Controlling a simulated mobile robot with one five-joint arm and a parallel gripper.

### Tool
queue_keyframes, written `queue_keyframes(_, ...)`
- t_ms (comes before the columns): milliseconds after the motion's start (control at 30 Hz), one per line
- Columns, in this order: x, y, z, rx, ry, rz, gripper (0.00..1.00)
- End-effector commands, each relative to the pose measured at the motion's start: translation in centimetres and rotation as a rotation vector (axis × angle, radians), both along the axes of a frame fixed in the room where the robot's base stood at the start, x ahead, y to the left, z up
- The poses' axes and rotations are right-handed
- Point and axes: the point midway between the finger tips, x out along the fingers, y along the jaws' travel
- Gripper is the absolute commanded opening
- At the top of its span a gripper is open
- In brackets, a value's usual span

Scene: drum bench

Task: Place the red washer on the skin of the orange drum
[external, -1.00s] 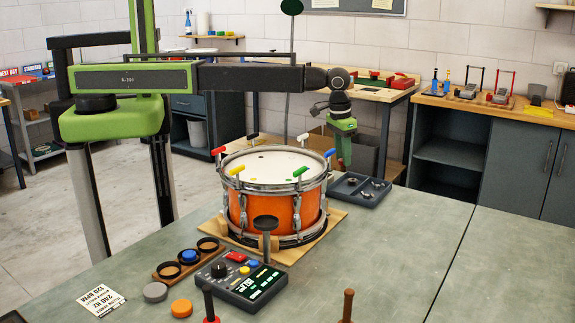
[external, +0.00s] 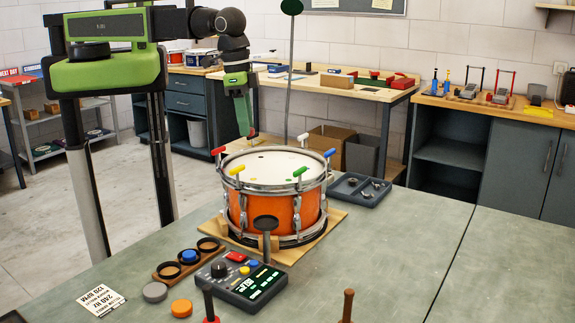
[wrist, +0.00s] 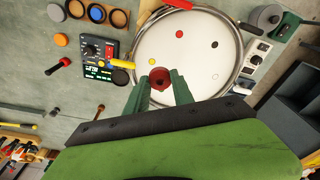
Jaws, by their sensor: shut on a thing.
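The orange drum (external: 283,214) stands upright on a wooden board, its pale skin (external: 278,166) facing up inside a metal rim. In the wrist view the skin (wrist: 190,55) carries a red dot, a yellow dot and dark dots. My gripper (external: 250,134) points down above the far left part of the drum, apart from it. In the wrist view its green fingers (wrist: 160,86) are shut on the red washer (wrist: 160,74), which has a dark hole. In the external view only a small red bit of the washer shows at the fingertips.
Coloured handles stand up around the rim, including red (external: 218,151), yellow (external: 237,170), green (external: 300,171) and blue (external: 329,153). A control box (external: 241,280) stands in front of the drum. A dark tray (external: 360,189) lies to its right.

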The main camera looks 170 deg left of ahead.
Motion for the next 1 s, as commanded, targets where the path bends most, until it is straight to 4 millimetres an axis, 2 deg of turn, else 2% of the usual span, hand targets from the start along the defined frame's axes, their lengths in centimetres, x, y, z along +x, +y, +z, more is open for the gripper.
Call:
queue_keyframes(33, 0.0, -0.8, 0.5, 0.000, 0.000, -0.015, 0.00)
queue_keyframes(100, 0.2, -1.2, 0.5, 0.000, 0.000, -0.025, 0.00)
queue_keyframes(233, 0.2, -0.9, 0.1, 0.000, 0.000, -0.025, 0.00)
queue_keyframes(367, -0.5, 1.4, -1.9, 0.000, 0.001, -0.021, 0.00)
queue_keyframes(500, -1.9, 5.0, -4.3, 0.000, 0.000, -0.019, 0.00)
queue_keyframes(700, -3.4, 9.0, -6.6, 0.000, 0.000, -0.021, 0.00)
queue_keyframes(833, -3.8, 9.8, -6.8, 0.000, 0.000, -0.024, 0.00)
queue_keyframes(1000, -3.9, 9.8, -7.2, 0.000, 0.000, -0.024, 0.00)
